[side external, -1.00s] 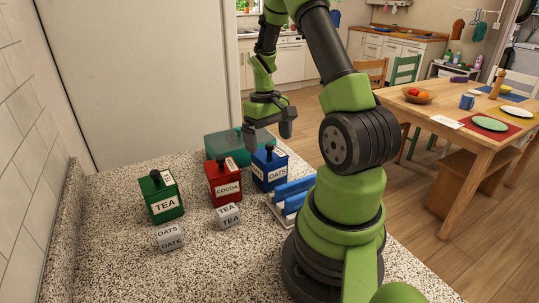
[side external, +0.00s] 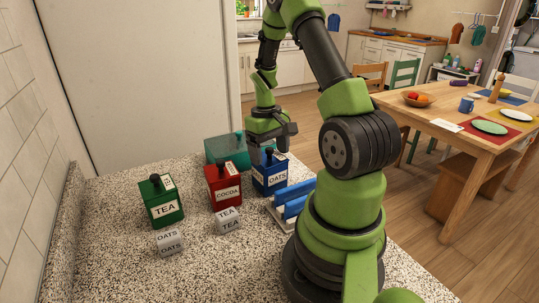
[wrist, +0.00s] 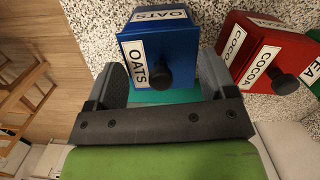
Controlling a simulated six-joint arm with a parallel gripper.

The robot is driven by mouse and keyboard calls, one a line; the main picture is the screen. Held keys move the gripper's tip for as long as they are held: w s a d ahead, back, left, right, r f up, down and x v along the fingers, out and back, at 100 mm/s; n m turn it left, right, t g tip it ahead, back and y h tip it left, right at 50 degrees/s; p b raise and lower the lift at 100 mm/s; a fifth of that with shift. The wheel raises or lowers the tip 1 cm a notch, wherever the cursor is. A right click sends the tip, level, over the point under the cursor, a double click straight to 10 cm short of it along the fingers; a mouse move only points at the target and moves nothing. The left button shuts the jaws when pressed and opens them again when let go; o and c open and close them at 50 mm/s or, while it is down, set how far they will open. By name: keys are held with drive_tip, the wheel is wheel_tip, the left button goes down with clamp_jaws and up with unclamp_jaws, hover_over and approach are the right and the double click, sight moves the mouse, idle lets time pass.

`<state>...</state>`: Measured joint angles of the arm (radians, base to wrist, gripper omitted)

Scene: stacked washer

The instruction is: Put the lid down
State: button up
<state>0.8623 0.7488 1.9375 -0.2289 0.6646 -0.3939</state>
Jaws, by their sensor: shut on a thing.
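The blue canister (side external: 271,179) labelled OATS stands at the back right of the counter. Its blue lid (wrist: 180,50), with a black knob and an OATS label, is on top and looks level. It also shows in the wrist view. My gripper (wrist: 165,80) is over the lid, one finger on each side of it, with the knob between them. The fingers seem to be shut on the lid's sides, though their contact is hard to see. In the side view my gripper (side external: 274,142) partly hides the lid and knob.
A red COCOA canister (side external: 225,192) stands close to the left, and a green TEA canister (side external: 164,208) further left. A teal box (side external: 225,150) is behind. A blue-and-white rack (side external: 292,200) is to the right. Labelled grey blocks (side external: 170,241) (side external: 228,220) lie in front.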

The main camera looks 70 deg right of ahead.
wheel_tip(320, 180, up, 10)
drive_tip(key=shift+f, duration=0.1)
drive_tip(key=shift+w, duration=0.25)
drive_tip(key=w+f+m+t, duration=0.2)
drive_tip(key=w+f+m, duration=0.1)
drive_tip(key=w+m, duration=1)
drive_tip(key=m, duration=1.4)
hover_over(180, 182)
drive_tip(key=s, duration=0.1)
drive_tip(key=shift+t+h, duration=0.3)
drive_tip(key=f, duration=0.4)
drive_tip(key=shift+s+d, duration=0.15)
drive_tip(key=shift+d, duration=0.05)
drive_tip(key=shift+w+a+f+m, duration=0.25)
drive_tip(key=shift+w+m, duration=0.1)
drive_tip(key=shift+m, duration=0.15)
wheel_tip(180, 182, down, 10)
drive_tip(key=shift+r, duration=0.1)
